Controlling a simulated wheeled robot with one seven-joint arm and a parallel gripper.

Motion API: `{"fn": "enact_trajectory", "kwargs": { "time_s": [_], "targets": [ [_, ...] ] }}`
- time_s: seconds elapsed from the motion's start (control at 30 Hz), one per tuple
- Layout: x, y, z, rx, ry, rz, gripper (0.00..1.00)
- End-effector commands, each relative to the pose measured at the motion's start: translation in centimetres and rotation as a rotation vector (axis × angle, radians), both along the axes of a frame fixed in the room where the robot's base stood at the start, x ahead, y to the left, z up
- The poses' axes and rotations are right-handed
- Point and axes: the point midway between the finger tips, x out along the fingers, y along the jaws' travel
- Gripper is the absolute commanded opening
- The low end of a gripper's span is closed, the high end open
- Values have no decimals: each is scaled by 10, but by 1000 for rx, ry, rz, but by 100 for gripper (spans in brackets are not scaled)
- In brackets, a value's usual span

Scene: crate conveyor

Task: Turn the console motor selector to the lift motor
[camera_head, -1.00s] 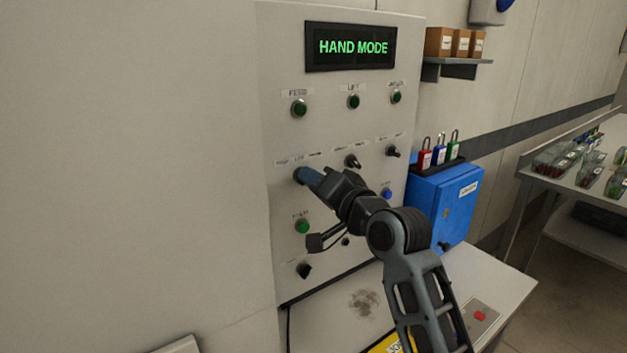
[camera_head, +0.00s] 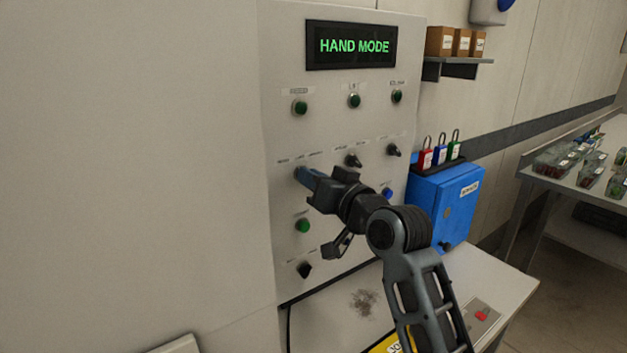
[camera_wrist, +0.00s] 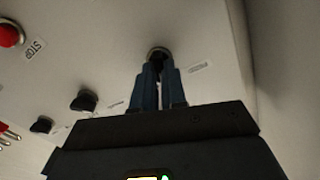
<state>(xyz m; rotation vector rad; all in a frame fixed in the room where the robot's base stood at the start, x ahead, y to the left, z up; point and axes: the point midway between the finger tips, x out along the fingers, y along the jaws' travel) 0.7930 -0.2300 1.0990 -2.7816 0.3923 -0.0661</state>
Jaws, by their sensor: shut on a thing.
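The console (camera_head: 345,100) is a pale upright panel whose screen (camera_head: 351,46) reads "HAND MODE" in green. My gripper (camera_head: 302,175) is at the left end of its middle row of selector knobs. In the wrist view, my gripper's two blue fingers (camera_wrist: 158,78) are shut on a round knob (camera_wrist: 158,52) at the panel. The fingers hide most of this knob, so its pointing cannot be told. The labels around it are too small to read surely. Two more black knobs (camera_head: 353,160) and (camera_head: 394,150) sit to the right in the same row.
Green lamps or buttons (camera_head: 300,108) line the panel above the knobs. A green button (camera_head: 303,226) and a dark knob (camera_head: 304,270) are below my gripper. A blue box (camera_head: 445,205) with padlocks stands at right. A red stop button (camera_wrist: 10,35) shows in the wrist view.

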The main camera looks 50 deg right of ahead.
Motion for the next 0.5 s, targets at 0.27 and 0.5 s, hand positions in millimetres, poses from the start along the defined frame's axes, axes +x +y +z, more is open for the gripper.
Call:
{"fn": "enact_trajectory", "kwargs": {
  "time_s": [0.27, 0.5],
  "targets": [
    [0, 0, 0, -188, 55, -1, 0],
    [0, 1, 0, -285, 82, -1, 0]
  ]
}}
